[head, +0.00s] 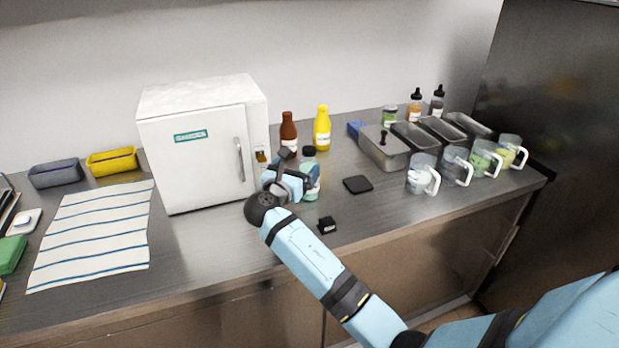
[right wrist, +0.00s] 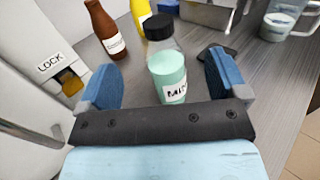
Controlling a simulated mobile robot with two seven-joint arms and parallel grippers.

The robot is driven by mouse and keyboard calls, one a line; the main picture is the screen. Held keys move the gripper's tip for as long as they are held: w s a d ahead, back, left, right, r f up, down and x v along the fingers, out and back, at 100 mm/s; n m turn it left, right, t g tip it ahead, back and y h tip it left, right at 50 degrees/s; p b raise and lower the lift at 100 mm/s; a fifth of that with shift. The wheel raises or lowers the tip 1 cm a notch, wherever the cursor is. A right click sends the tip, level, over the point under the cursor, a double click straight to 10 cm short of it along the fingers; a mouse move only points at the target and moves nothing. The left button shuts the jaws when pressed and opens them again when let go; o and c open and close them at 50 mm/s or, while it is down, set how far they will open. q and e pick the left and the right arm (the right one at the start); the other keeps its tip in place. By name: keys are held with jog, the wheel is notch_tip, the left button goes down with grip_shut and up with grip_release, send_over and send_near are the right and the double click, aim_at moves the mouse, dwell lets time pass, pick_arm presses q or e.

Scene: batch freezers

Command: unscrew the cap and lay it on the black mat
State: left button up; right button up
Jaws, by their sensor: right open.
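A clear bottle with a mint-green filling, a white label and a black cap stands on the counter; the bottle (right wrist: 168,75) and its cap (right wrist: 159,27) show in the right wrist view. In the head view the cap (head: 309,151) shows above my right gripper (head: 290,172), which partly hides the bottle (head: 311,188). My right gripper (right wrist: 163,88) is open, its blue fingers apart on either side of the bottle's lower part in the picture; contact cannot be told. The black mat (head: 358,184) lies bare on the counter right of the bottle. My left gripper is not in view.
A white freezer (head: 190,150) stands close left of the bottle. Brown (head: 288,133) and yellow (head: 322,128) bottles stand behind. Steel pans (head: 384,150) and handled jugs (head: 422,175) fill the right. A small black block (head: 327,225) lies near the front edge.

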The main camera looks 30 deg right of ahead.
aim_at(305, 166)
notch_tip(305, 166, down, 2)
jog(key=shift+d+f, duration=0.1)
jog(key=shift+x, duration=3.8)
jog(key=c, duration=1.5)
